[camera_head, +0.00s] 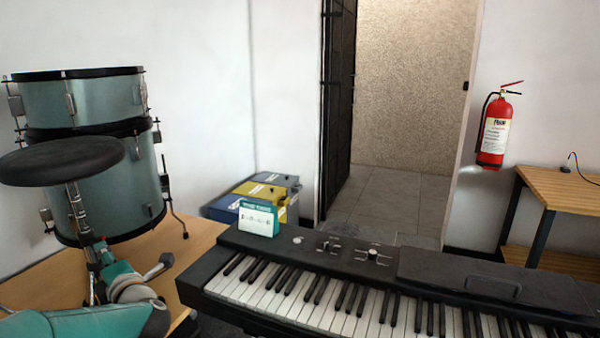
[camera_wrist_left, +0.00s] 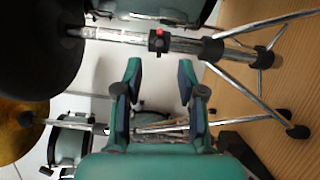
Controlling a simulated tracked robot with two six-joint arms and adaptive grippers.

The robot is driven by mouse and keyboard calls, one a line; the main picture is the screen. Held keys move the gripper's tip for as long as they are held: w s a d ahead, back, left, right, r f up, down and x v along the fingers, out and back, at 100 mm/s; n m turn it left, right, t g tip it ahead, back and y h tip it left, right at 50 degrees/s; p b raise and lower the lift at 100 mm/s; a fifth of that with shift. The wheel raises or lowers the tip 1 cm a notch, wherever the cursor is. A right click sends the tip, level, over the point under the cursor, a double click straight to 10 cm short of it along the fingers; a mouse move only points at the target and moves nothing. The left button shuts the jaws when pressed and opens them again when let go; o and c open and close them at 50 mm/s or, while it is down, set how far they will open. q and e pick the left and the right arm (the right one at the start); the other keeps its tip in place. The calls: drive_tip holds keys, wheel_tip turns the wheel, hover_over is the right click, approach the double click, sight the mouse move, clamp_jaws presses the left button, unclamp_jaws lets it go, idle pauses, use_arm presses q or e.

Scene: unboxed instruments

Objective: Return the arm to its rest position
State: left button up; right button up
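My left arm (camera_head: 85,322), teal, comes in at the bottom left of the head view. My left gripper (camera_head: 103,252) points away from me, toward the chrome post of the black-topped stool (camera_head: 62,160). In the left wrist view the two fingers of the gripper (camera_wrist_left: 158,80) stand wide apart with nothing between them. Chrome stand tubes (camera_wrist_left: 185,42) show beyond the fingertips; I cannot tell how close they are. My right arm and gripper are not in view.
Teal drums (camera_head: 95,190) stand behind the stool on a wooden platform (camera_head: 205,237). A black keyboard (camera_head: 345,250) fills the lower right, with a small green-and-white box (camera_head: 258,218) at its back edge. A wooden table (camera_head: 565,190) and red extinguisher (camera_head: 495,130) are farther right.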

use_arm(q)
drive_tip(key=shift+s, duration=0.1)
drive_tip(key=s+d+f+m+g+h, duration=0.1)
drive_tip(key=d+f+m+h, duration=0.25)
drive_tip(key=f, duration=0.85)
drive_tip(key=d+f+m+h, duration=0.2)
drive_tip(key=d+f+m, duration=0.15)
drive_tip(key=f, duration=0.75)
drive_tip(key=s+d+f+m+g+h, duration=0.2)
drive_tip(key=s+d+f+m+h, duration=0.3)
drive_tip(key=f, duration=0.4)
drive_tip(key=s+d+f+m+g+h, duration=0.2)
drive_tip(key=s+d+f+m, duration=0.2)
drive_tip(key=s+d+f, duration=0.4)
drive_tip(key=s+d+f+m+g+h, duration=0.2)
drive_tip(key=s+d+m+g, duration=0.25)
drive_tip(key=s, duration=0.55)
drive_tip(key=s+d+f+m+g+h, duration=0.35)
drive_tip(key=s+m, duration=0.25)
drive_tip(key=s, duration=0.3)
wheel_tip(320, 180, up, 16)
drive_tip(key=t+p, duration=0.1)
drive_tip(key=p, duration=1.4)
drive_tip(key=shift+d+y+p, duration=0.3)
drive_tip(key=shift+d+p, duration=0.05)
drive_tip(key=shift+p, duration=0.05)
